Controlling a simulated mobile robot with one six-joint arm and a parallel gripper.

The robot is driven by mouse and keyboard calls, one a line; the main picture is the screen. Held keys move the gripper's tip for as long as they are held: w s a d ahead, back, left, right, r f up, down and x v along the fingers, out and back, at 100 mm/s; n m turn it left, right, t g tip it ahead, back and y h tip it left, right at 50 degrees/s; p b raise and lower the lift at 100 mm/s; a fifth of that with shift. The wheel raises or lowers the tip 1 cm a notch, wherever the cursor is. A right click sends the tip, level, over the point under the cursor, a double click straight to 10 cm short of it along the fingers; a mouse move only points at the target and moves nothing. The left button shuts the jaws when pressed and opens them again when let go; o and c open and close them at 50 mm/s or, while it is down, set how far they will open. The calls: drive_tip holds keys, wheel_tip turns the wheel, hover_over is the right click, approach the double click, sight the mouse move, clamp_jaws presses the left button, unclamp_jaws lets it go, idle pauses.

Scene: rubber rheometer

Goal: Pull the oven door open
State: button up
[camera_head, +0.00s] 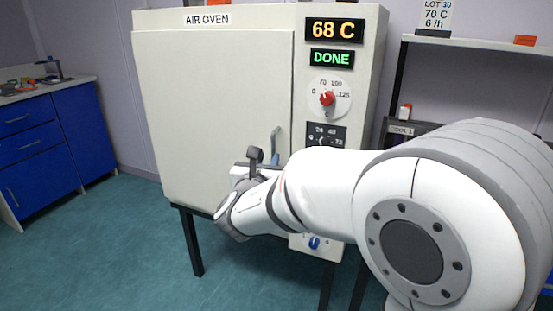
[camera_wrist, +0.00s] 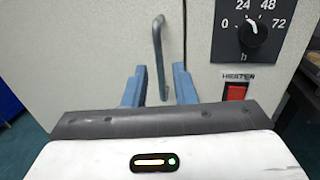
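The air oven (camera_head: 215,22) stands on dark legs, and its cream door (camera_head: 210,100) looks shut. A grey vertical bar handle (camera_head: 276,142) is at the door's right edge. It also shows in the wrist view as a bent metal bar handle (camera_wrist: 159,50). My gripper (camera_wrist: 160,80) is open, with one blue finger on each side of the handle's lower part. The fingers look apart from the bar, though I cannot tell how deep it lies between them. In the head view my arm hides the lower right of the oven and most of my gripper.
The oven panel has a "68 C" display (camera_head: 334,31), a "DONE" display (camera_head: 332,58), a red knob (camera_head: 327,98), a timer dial (camera_wrist: 252,32) and a red heater switch (camera_wrist: 236,91). A blue cabinet (camera_head: 50,135) stands left, a shelf (camera_head: 480,45) right. Floor at front left is clear.

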sight(273, 147)
drive_tip(key=w, duration=0.5)
drive_tip(key=w+d+b, duration=0.1)
drive_tip(key=w, duration=0.1)
drive_tip(key=shift+w, duration=0.3)
drive_tip(key=shift+c, duration=0.5)
clamp_jaws()
